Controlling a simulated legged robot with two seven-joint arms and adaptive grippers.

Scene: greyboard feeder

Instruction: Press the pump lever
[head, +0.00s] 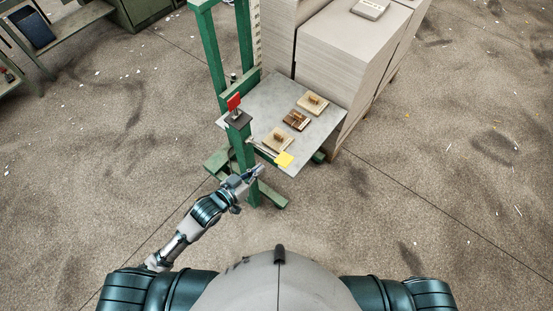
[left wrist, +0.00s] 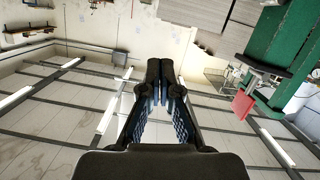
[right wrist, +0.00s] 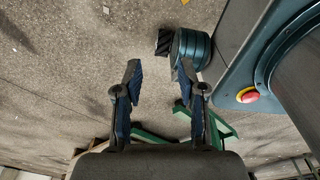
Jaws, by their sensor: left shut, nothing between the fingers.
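The green feeder frame (head: 217,60) stands at the upper middle of the head view. A thin rod (head: 262,149), which may be the pump lever, runs from its near post along the front edge of the grey table, towards a yellow square (head: 284,159). A red plate (head: 234,101) stands on a dark block on the post; it also shows in the left wrist view (left wrist: 243,105). My left gripper (head: 259,170) is shut and empty, beside the post and below the rod in the picture; contact is unclear. My right gripper (right wrist: 160,71) is open and empty, outside the head view.
The grey table (head: 325,128) carries several small wooden pieces, including a dark brown one (head: 296,120). Tall stacks of greyboard (head: 340,70) stand behind it. A green foot (head: 272,201) of the frame lies on the floor nearby. The floor at right is mostly clear.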

